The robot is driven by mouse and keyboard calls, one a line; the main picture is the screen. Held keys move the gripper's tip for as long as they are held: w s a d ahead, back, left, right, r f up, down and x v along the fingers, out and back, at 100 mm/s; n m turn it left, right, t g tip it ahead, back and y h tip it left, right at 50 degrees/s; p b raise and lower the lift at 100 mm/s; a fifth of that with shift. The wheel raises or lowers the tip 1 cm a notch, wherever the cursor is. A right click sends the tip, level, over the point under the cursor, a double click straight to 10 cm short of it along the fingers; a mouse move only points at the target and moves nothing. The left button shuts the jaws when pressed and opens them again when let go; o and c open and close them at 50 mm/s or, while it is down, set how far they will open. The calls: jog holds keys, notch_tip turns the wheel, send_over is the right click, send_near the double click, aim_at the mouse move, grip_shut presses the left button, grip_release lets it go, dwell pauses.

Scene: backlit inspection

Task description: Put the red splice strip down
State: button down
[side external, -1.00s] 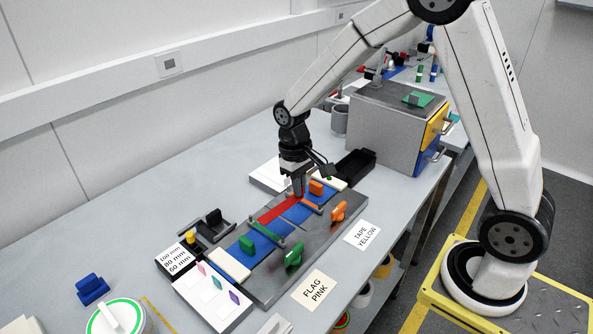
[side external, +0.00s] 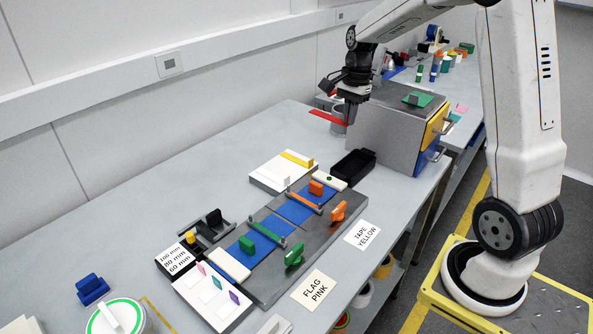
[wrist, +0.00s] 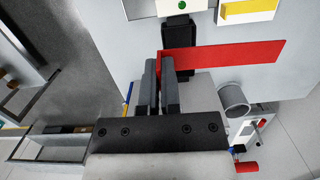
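The red splice strip (side external: 328,118) is held up in the air, well above the bench, in the side view. My gripper (side external: 349,119) is shut on one end of it, beside the grey cabinet. In the wrist view the strip (wrist: 225,54) sticks out to the right from between the two finger tips of my gripper (wrist: 165,60). The dark grey splicing plate (side external: 270,258) lies on the bench with blue pieces (side external: 256,246) on it and a bare gap between them.
The grey cabinet (side external: 385,130) stands behind the plate, with a black tray (side external: 354,165) in front of it. A white block with a yellow bar (side external: 296,158) lies left of the tray. The bench (side external: 170,180) is clear at the left middle.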

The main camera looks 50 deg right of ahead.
jog(key=s+d+r+m+t+h, duration=0.1)
jog(key=s+d+r+m, duration=1.05)
jog(key=d+m, duration=0.5)
jog(key=m, duration=0.1)
send_over(393, 100)
jog(key=s, duration=0.1)
jog(key=f, duration=0.8)
jog(key=shift+s+a, duration=0.1)
jog(key=shift+a, duration=0.3)
jog(key=shift+w+d+f, duration=0.3)
jog(key=shift+f, duration=0.2)
jog(key=shift+w+d+f, duration=0.1)
jog(key=shift+f, duration=0.1)
jog(key=shift+w+f, duration=0.1)
jog(key=shift+f, duration=1.5)
